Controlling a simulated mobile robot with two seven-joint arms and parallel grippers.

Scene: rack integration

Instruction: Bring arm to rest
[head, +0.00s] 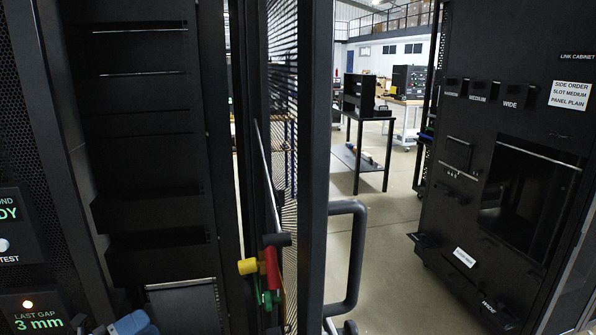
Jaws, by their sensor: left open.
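My left gripper (128,323) shows only as a small blue-grey part at the bottom edge, at the lower left, in front of the black rack. Its jaws are open, and most of it and its arm are cut off by the frame. I see nothing held in it. The black rack (150,120) fills the left side, with open slots and dark panels. My right gripper is not in view.
A black perforated door (315,150) stands upright mid-picture. Red (271,268), yellow and green handles hang beside it. A black bar handle (355,255) is right of it. The link cabinet (470,215) stands at right. Open floor (385,250) lies between.

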